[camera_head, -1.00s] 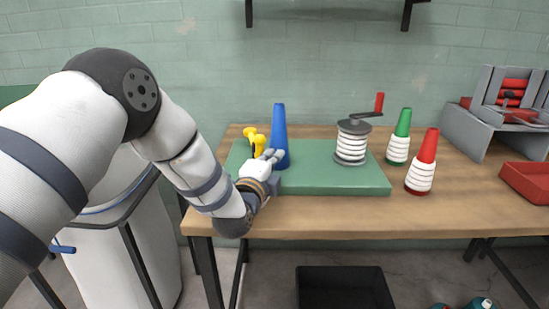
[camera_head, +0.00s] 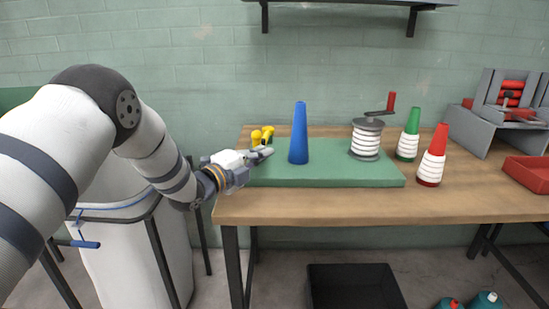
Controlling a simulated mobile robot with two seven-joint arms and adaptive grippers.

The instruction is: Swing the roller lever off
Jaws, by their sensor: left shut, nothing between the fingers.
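Two yellow knobbed parts, a left one (camera_head: 256,137) and a right one (camera_head: 268,133), stand at the back left of the green board (camera_head: 345,177); I take them for the roller lever and its neighbour but cannot tell which is which. My left gripper (camera_head: 264,152) is shut and empty, its fingertips just in front of the yellow parts, over the board's left end. Whether it touches them is unclear, and it hides their lower ends. A blue cone (camera_head: 299,135) stands upright on the board, right of the fingertips and apart from them. My right gripper is out of view.
A white-wound spool with a red crank (camera_head: 366,138) stands on the board's right. Green-topped (camera_head: 408,134) and red-topped (camera_head: 432,156) cones stand beside the board on the wooden table (camera_head: 450,204). A red tray (camera_head: 528,173) is at the far right. The front strip is clear.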

